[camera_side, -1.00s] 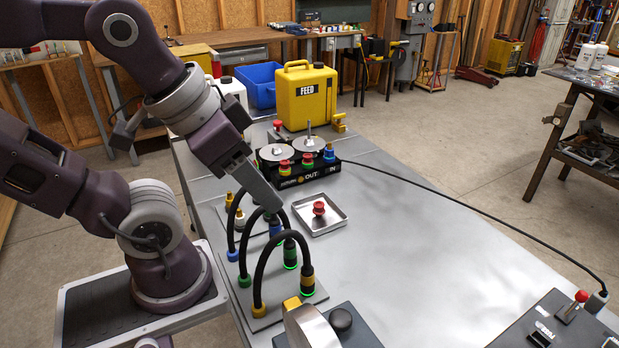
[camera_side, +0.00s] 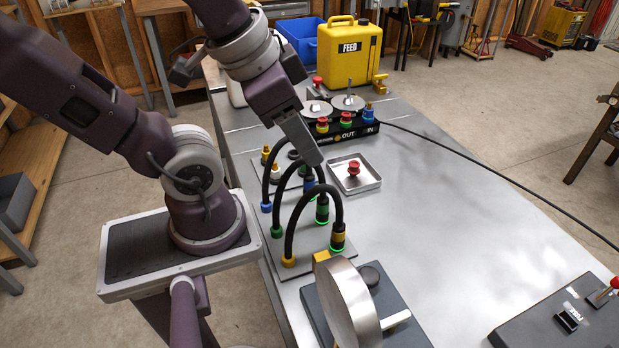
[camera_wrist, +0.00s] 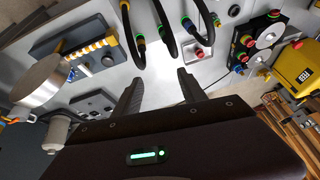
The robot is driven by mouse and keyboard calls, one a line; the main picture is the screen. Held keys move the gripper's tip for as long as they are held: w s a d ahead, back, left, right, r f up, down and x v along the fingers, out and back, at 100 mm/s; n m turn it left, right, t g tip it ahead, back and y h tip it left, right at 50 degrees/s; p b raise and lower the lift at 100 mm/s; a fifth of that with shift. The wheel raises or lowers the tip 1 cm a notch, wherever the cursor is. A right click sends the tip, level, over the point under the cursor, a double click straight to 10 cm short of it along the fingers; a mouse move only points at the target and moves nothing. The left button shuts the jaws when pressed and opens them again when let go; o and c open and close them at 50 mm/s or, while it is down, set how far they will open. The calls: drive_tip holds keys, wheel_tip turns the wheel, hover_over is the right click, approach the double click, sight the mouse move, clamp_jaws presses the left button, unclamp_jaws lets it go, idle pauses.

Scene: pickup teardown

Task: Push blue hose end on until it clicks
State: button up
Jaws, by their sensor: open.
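Three black hoses arch over a grey plate (camera_side: 323,243). The blue hose end (camera_side: 309,187) points down at the back of the row, and its lower part is partly hidden by the hoses in front. The green hose end (camera_side: 322,209) and yellow hose end (camera_side: 338,238) stand upright with glowing green rings beneath. My gripper (camera_side: 313,160) appears just above the blue hose end in the side view. In the wrist view its two fingers (camera_wrist: 159,76) are apart and empty, with the blue hose end (camera_wrist: 187,20) beyond them.
A tray with a red knob (camera_side: 371,187) lies right of the hoses. A black valve block (camera_side: 368,131) and yellow FEED can (camera_side: 347,68) stand behind. A metal wheel (camera_side: 347,305) stands in front.

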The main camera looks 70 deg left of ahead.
drive_tip(key=w+a+f+m+g+y, duration=0.2)
drive_tip(key=w+a+f+m+g, duration=0.15)
drive_tip(key=a+f+m, duration=0.2)
drive_tip(key=m+g+h, duration=0.2)
drive_tip(key=m, duration=0.9)
hover_over(309, 174)
wheel_tip(309, 174, down, 7)
drive_tip(key=shift+d+f, duration=0.1)
drive_tip(key=shift+f+m+h, duration=0.25)
drive_tip(key=shift+f+h, duration=0.05)
wheel_tip(309, 174, down, 7)
drive_tip(key=shift+r, duration=0.1)
clamp_jaws()
